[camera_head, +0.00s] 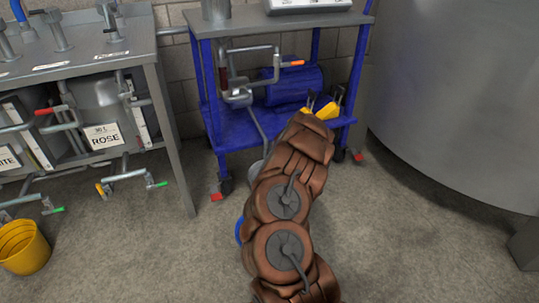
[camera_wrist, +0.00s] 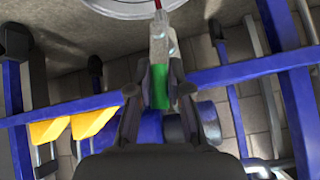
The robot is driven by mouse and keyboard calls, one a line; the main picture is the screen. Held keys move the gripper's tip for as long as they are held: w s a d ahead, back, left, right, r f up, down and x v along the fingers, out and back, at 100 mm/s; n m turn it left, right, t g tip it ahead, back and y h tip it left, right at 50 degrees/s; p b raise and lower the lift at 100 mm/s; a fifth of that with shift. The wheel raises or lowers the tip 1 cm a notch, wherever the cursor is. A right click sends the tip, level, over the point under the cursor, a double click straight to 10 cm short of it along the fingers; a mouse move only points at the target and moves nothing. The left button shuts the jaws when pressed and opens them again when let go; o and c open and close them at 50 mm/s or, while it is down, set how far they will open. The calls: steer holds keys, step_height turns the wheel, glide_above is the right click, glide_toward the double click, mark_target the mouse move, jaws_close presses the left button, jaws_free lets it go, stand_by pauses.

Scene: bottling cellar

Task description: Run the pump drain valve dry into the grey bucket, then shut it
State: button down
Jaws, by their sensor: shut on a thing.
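In the wrist view, my gripper (camera_wrist: 160,85) is shut on the green handle (camera_wrist: 161,98) of a pale metal valve (camera_wrist: 160,45). A round grey rim (camera_wrist: 125,12), apparently the grey bucket, lies beyond it at the top edge. A thin red streak (camera_wrist: 157,4) shows at the valve's far end over that rim; it looks like liquid. In the head view, my arm reaches to the blue pump cart (camera_head: 213,133) and hides the gripper and valve. A grey piece (camera_head: 256,170) beside my arm may be the bucket; most of it is hidden.
The blue pump (camera_head: 300,85) sits on the cart's lower shelf, with pipes and an orange-tipped handle (camera_head: 292,63) above. Yellow blocks (camera_head: 325,110) are near my arm. A metal bench with valves (camera_head: 125,60) and a yellow bucket (camera_head: 24,247) stand left. A large tank (camera_head: 455,100) stands right.

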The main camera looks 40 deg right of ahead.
steer(key=shift+a, duration=0.1)
stand_by(0.4)
steer(key=c, duration=1.1)
jaws_free()
steer(key=shift+v, duration=6)
